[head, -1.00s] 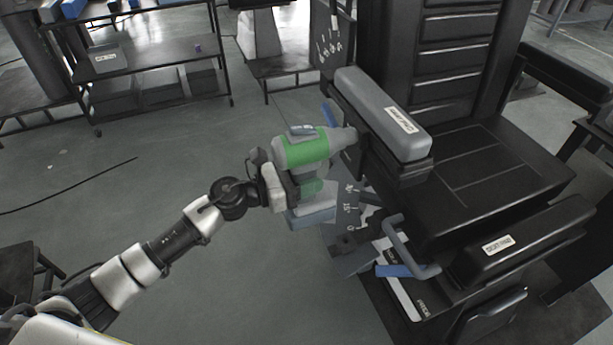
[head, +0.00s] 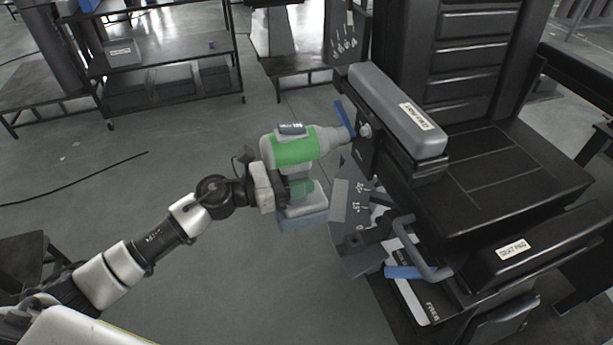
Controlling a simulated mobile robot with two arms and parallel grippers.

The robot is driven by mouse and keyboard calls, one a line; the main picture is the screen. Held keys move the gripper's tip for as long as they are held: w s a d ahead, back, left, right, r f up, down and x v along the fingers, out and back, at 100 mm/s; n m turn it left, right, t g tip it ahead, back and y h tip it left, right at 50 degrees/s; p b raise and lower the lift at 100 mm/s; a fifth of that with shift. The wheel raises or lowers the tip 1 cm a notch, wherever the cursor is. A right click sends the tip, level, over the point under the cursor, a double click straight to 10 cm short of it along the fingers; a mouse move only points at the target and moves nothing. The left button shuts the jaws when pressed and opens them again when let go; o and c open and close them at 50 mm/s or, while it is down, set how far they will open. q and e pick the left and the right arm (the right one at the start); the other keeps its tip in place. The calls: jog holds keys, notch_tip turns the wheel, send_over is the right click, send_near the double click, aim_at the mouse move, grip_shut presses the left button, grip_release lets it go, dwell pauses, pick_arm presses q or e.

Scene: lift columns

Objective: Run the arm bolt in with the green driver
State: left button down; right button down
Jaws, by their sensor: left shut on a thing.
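The green driver (head: 295,150), green and grey with a grey nose and a blue-grey base, is in my left gripper (head: 284,190). The gripper is shut around its handle from the left, and the driver stands upright. Its nose points right at the side of the grey armrest (head: 398,112). A round bolt head (head: 365,130) shows on the dark bracket below that armrest. The driver's tip is close to it but looks apart. A blue lever (head: 344,117) rises between them, by the tip. My right gripper is not in view.
The black seat (head: 480,185) fills the right side. A second armrest (head: 520,245), a grey handle with a blue grip (head: 404,272) and an angle-marked plate (head: 352,205) are nearby. Shelves (head: 165,75) stand behind. The floor at left is mostly open.

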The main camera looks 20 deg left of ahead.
pick_arm(q)
jog(key=shift+s+a+r, duration=0.15)
jog(key=shift+s+a, duration=0.1)
jog(key=shift+a, duration=0.1)
jog(key=shift+a, duration=0.1)
jog(key=shift+b+v, duration=1)
jog(key=shift+v, duration=0.35)
jog(key=shift+s+a, duration=0.35)
jog(key=shift+a, duration=0.1)
